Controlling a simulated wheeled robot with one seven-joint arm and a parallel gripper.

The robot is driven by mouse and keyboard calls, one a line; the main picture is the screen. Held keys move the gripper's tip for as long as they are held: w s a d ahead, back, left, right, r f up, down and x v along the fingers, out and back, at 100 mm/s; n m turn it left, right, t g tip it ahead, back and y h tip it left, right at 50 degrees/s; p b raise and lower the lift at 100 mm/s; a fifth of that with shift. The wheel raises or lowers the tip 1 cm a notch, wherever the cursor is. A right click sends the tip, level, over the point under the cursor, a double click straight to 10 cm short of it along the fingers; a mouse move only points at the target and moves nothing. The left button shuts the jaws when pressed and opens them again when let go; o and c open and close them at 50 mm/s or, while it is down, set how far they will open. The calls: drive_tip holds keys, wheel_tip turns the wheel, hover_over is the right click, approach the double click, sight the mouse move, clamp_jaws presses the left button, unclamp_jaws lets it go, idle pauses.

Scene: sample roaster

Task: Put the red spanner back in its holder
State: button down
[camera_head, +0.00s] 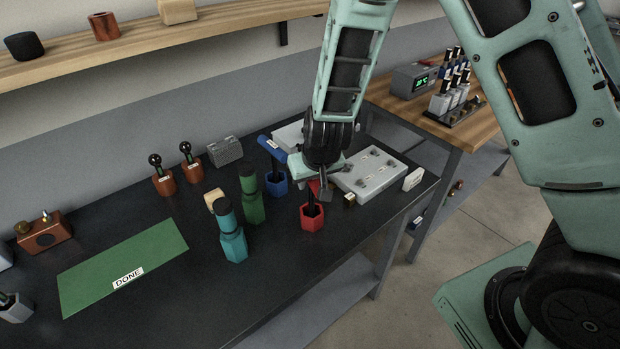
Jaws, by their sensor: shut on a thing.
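My gripper (325,180) is over the right part of the dark bench, pointing down. It is shut on the red spanner (313,187), of which only a little red shows by the fingers. The spanner's dark shaft stands upright and its lower end is in or just above the red holder (312,218); I cannot tell how deep it sits. The gripper and wrist hide most of the spanner's head. A blue holder (277,184) with a blue-handled tool (271,148) stands just left of the gripper.
A green and a teal bottle-like piece (251,201) (231,236) stand left of the red holder. A grey plate (368,175) lies to its right. A green DONE mat (125,262) lies clear at the left. The bench's front edge is close to the red holder.

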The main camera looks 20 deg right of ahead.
drive_tip(key=shift+f+b, duration=0.35)
drive_tip(key=shift+f, duration=0.2)
drive_tip(key=c, duration=1.1)
unclamp_jaws()
drive_tip(key=shift+r, duration=0.15)
drive_tip(key=p+v, duration=0.5)
drive_tip(key=v, duration=1.2)
drive_tip(key=shift+s+r+p, duration=0.1)
drive_tip(key=shift+r+p, duration=0.05)
drive_tip(key=shift+p, duration=0.2)
drive_tip(key=s+a+n+g+b, duration=0.1)
drive_tip(key=s+a+n+b, duration=0.1)
drive_tip(key=s, duration=0.5)
drive_tip(key=s+a+n+g+b, duration=0.2)
drive_tip(key=s+n+b, duration=0.1)
drive_tip(key=s, duration=0.4)
drive_tip(key=s+a+f+n+g+b, duration=0.1)
drive_tip(key=s+a+n+b, duration=0.1)
drive_tip(key=s, duration=0.5)
drive_tip(key=shift+a+n+g+y, duration=0.15)
drive_tip(key=shift+n+g+y, duration=0.15)
